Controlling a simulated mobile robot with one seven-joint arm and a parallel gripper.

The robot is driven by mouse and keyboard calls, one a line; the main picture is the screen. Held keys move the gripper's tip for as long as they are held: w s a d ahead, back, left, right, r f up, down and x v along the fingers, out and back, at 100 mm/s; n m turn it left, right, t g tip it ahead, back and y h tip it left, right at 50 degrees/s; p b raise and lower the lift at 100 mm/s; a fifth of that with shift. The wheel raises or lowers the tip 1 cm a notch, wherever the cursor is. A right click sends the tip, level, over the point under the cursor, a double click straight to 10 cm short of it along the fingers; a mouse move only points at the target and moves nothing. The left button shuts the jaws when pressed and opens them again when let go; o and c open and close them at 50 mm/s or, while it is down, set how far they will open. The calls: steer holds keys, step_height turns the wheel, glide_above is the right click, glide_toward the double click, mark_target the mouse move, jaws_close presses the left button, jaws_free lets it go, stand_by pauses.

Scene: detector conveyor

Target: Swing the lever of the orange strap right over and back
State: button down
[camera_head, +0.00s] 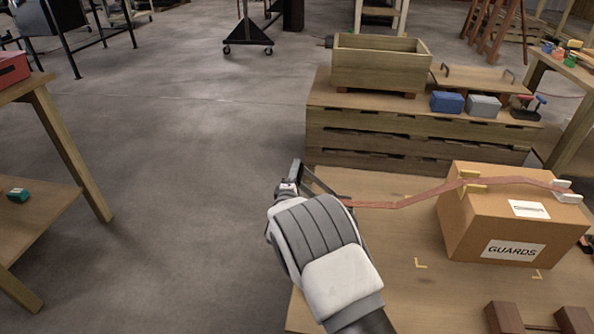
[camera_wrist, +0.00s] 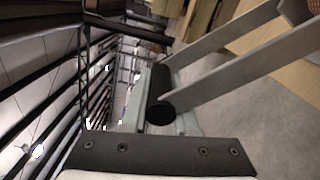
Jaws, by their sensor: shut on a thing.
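The orange strap (camera_head: 410,200) looks dull red-orange and runs from beside my gripper up over a cardboard box (camera_head: 465,235) marked GUARDS. My gripper (camera_head: 297,180) is at the left edge of the bench, left of the box. It is shut on the strap's lever (camera_head: 318,183). In the wrist view the lever (camera_wrist: 235,60) shows as two grey side bars with a black cross grip (camera_wrist: 160,108), held at my gripper (camera_wrist: 150,95). The bars run up to the right from the grip. The far end of the lever is partly cut off there. My wrist hides part of the bench edge.
The bench (camera_head: 400,280) carries yellow corner marks and brown wooden blocks (camera_head: 540,318). Behind stands a pallet stack (camera_head: 400,135) with a wooden crate (camera_head: 375,70), blue box (camera_head: 446,102) and grey box (camera_head: 484,105). A table (camera_head: 50,120) stands at left. Open floor lies between.

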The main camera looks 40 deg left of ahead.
steer(key=c, duration=0.7)
jaws_free()
steer(key=shift+w+d+f, duration=0.25)
steer(key=shift+d+f, duration=0.2)
steer(key=shift+f, duration=0.05)
steer(key=shift+a+r, duration=0.1)
steer(key=shift+r, duration=0.05)
steer(key=shift+s, duration=0.1)
steer(key=shift+s+r, duration=0.1)
steer(key=shift+s, duration=0.35)
steer(key=p+v, duration=0.4)
steer(key=v, duration=1.2)
steer(key=shift+s+d, duration=0.2)
steer(key=shift+d, duration=0.05)
